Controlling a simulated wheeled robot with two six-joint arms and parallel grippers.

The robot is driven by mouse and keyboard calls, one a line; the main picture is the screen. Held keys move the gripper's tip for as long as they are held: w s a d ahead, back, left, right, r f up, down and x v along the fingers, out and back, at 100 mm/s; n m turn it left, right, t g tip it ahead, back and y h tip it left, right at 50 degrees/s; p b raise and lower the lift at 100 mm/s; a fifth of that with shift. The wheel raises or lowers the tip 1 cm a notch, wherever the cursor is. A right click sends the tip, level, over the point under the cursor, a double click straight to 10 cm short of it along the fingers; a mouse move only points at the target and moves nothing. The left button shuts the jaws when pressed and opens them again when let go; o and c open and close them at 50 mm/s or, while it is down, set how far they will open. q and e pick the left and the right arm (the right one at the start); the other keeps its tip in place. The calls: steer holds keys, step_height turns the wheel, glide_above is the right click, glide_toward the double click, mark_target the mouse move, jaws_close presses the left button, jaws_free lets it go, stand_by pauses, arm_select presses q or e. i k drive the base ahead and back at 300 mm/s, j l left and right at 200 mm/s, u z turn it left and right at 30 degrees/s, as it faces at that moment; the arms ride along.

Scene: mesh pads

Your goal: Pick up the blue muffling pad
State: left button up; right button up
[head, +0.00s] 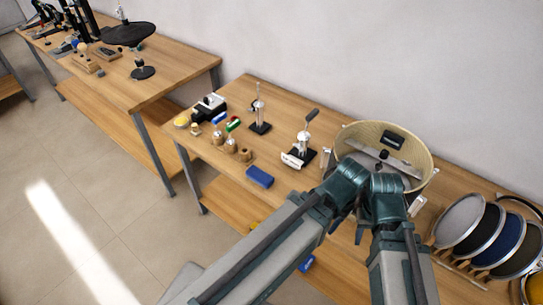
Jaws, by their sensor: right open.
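My right gripper (392,157) is over the round drum-like tub (431,166), largely hidden behind my own teal wrist and arm links. It is open, and I see nothing held in it. A solid blue block (259,177) lies on the near part of the wooden table, left of my arm and well apart from the gripper. A dark blue round mesh pad (505,245) stands in a rack at the right. I cannot tell which blue thing is the muffling pad.
Grey and black round pads (460,219) share the wooden rack. Metal stands (302,148) and small wooden pegs (231,145) are left of the tub. A second table (120,85) stands at the back left. The tabletop around the blue block is mostly clear.

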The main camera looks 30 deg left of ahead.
mark_target(258, 175)
steer(key=j+z, duration=0.15)
steer(key=j, duration=0.6)
steer(key=k+j+z, duration=0.15)
steer(key=j, duration=0.6)
steer(key=i, duration=0.05)
